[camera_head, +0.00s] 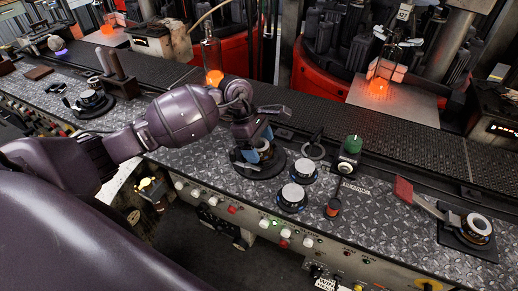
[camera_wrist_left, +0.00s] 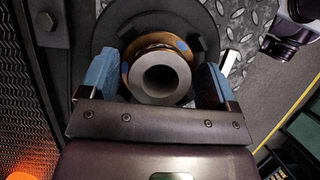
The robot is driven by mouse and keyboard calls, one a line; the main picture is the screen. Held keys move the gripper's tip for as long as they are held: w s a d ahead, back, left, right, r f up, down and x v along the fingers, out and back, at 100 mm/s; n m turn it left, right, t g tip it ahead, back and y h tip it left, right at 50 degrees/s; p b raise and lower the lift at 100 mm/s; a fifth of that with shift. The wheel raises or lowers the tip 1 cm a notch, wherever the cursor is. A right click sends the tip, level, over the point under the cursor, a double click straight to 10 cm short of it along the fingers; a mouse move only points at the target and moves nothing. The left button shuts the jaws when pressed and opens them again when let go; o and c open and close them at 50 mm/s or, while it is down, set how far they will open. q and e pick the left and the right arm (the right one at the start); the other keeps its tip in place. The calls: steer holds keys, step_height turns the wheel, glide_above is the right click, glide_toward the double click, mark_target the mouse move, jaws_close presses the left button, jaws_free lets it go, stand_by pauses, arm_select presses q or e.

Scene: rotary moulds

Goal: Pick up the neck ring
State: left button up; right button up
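The neck ring (camera_wrist_left: 160,72) is a grey metal ring with a brownish collar and a dark central hole. It sits on a round black base (camera_wrist_left: 212,28); in the head view this base (camera_head: 262,170) stands on the diamond-plate bench. My left gripper (camera_wrist_left: 155,82) is over the ring, with one blue finger on either side. The fingers are spread wide and very close to the ring's sides; contact is hard to make out. In the head view my left gripper (camera_head: 256,152) partly hides the ring. My right gripper is not in view.
A red-handled tool (camera_head: 404,190) lies farther right. A dark conveyor (camera_head: 330,125) runs behind the bench. Glowing orange pieces (camera_head: 376,88) lie beyond it.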

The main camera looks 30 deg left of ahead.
arm_select(q)
steer(key=shift+w+r, duration=0.1)
steer(key=shift+r, duration=0.4)
steer(key=shift+c, duration=0.4)
step_height(320, 180, up, 19)
steer(key=shift+b, duration=0.3)
